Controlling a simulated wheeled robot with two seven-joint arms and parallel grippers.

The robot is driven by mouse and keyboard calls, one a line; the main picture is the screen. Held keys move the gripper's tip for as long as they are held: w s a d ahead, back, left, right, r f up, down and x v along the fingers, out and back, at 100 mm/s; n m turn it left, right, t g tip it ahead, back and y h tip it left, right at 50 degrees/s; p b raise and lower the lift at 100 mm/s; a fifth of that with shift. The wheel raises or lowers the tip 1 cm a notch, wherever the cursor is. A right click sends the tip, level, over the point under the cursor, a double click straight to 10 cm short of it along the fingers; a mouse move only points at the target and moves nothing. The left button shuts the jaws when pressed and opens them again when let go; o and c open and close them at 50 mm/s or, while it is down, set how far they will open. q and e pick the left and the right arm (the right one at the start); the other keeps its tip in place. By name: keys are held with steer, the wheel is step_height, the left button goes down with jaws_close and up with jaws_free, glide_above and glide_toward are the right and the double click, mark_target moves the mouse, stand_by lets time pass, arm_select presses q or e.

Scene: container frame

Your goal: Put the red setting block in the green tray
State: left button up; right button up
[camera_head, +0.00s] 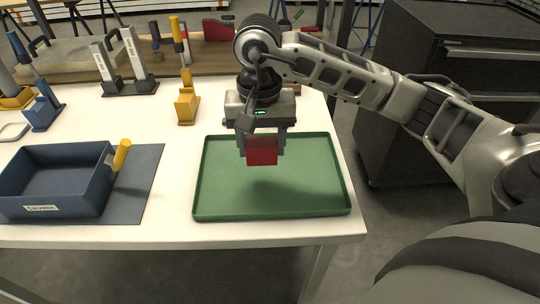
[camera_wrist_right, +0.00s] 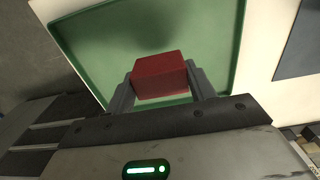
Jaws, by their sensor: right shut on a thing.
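The red setting block (camera_head: 262,151) is held between the fingers of my right gripper (camera_head: 261,148), over the green tray. It also shows in the right wrist view (camera_wrist_right: 160,75), with a grey finger on each side. The green tray (camera_head: 318,206) lies on the white table near its front right corner. Its floor is bare, with a shadow below the gripper. The block appears above the tray floor, but the exact gap is hard to tell. My left gripper is in neither view.
A blue bin (camera_head: 60,203) with a yellow-handled tool (camera_head: 121,154) beside it stands on a dark mat (camera_head: 140,190) at the left. A yellow holder (camera_head: 187,103) and other tool stands are behind. A dark cabinet (camera_head: 420,130) is at the right.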

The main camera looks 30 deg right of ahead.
steer(key=d+f, duration=0.1)
steer(key=w+d+f, duration=0.1)
steer(key=f, duration=0.1)
steer(key=shift+w+d+f, duration=0.1)
steer(key=shift+d, duration=0.15)
step_height(320, 180, down, 2)
steer(key=shift+d+f+p, duration=0.15)
steer(key=shift+f+p, duration=0.05)
steer(key=shift+p, duration=0.15)
steer(key=shift+f, duration=0.4)
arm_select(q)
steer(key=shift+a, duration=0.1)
arm_select(e)
steer(key=shift+w+f, duration=0.1)
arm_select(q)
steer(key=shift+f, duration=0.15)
arm_select(e)
steer(key=shift+f, duration=0.1)
